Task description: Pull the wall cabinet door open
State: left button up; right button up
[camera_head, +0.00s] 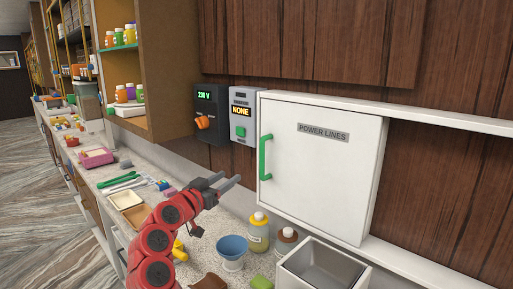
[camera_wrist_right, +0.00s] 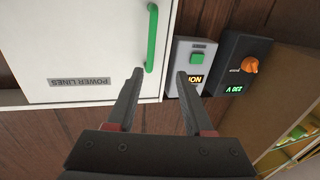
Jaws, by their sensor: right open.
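The white wall cabinet door (camera_head: 323,165) is labelled "POWER LINES" and looks shut. Its green vertical handle (camera_head: 265,157) is on the door's left side. My right gripper (camera_head: 233,182), on a red arm, is open and empty, left of the handle and a little lower in the head view. In the right wrist view the door (camera_wrist_right: 85,50) appears upside down, and the green handle (camera_wrist_right: 152,38) stands beyond the fingertips. It lines up between the two fingers (camera_wrist_right: 160,75), closer to the left one, with no contact visible. My left gripper is not in view.
Left of the cabinet are a grey box reading "NONE" (camera_head: 242,116) and a dark box with an orange knob (camera_head: 207,112). An open shelf (camera_head: 170,75) stands further left.

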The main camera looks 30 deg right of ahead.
aim_at(261, 158)
jog(key=shift+m+g, duration=0.5)
jog(key=p+x, duration=0.2)
jog(key=x, duration=0.3)
jog(key=r+p+x, duration=0.1)
jog(key=p+x, duration=0.1)
jog(key=x, duration=0.3)
jog(key=s+p+x, duration=0.1)
jog(key=p+x, duration=0.1)
jog(key=x, duration=0.4)
jog(key=shift+d+r, duration=0.2)
jog(key=shift+d, duration=0.25)
jog(key=shift+w+d, duration=0.35)
jog(key=shift+c, duration=0.2)
jog(key=shift+f, duration=0.1)
grip_shut()
